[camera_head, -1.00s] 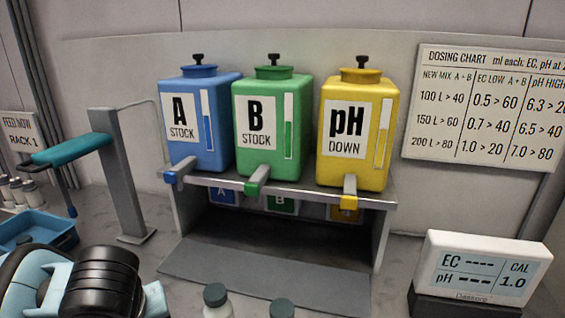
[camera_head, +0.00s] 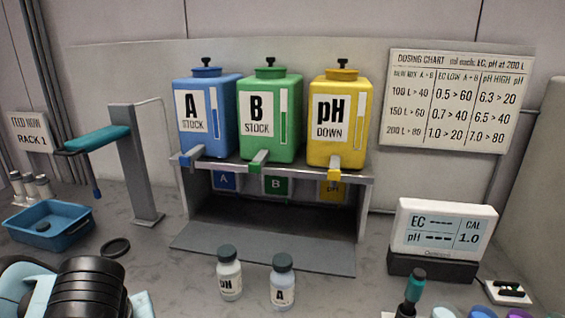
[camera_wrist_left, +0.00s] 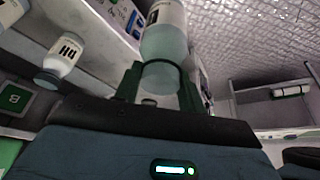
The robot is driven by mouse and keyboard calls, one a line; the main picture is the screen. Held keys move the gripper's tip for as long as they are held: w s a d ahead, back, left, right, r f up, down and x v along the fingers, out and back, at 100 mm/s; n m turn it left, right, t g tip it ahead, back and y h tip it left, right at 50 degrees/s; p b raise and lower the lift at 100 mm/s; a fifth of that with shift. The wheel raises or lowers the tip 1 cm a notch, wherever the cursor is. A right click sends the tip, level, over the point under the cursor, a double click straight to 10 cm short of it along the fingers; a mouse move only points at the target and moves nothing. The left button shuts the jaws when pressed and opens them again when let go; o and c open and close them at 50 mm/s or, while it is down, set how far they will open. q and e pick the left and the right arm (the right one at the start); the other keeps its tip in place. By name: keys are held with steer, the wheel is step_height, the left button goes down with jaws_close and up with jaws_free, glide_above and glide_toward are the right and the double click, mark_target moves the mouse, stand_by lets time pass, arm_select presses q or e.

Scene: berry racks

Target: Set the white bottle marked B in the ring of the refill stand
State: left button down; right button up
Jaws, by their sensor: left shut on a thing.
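In the left wrist view my left gripper (camera_wrist_left: 160,88), with dark green fingers, is shut on a pale bottle (camera_wrist_left: 165,38). Its marking cannot be read there, and its top end runs out of the picture. In the head view only part of my left arm shows at the bottom left; the gripper and held bottle are out of that view. A dark ring (camera_head: 115,247) lies low on the counter beside the blue tray; I cannot tell whether it is the refill stand's ring. My right gripper is in neither view.
Blue A (camera_head: 207,120), green B (camera_head: 270,118) and yellow pH (camera_head: 338,120) tanks sit on a grey shelf (camera_head: 362,181). White bottles marked pH (camera_head: 229,278) and A (camera_head: 282,290) stand in front. A blue tray (camera_head: 75,232), grey post (camera_head: 138,170) and meter (camera_head: 443,230) flank them.

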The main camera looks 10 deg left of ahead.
arm_select(q)
steer(key=w+d+m+t+h, duration=0.1)
steer(key=w+d+m+h, duration=0.2)
steer(key=w+d+m, duration=0.4)
steer(key=shift+w+d+m, duration=0.35)
steer(key=shift+w+m, duration=0.25)
steer(key=shift+w, duration=0.55)
steer(key=shift+f, duration=0.1)
stand_by(0.6)
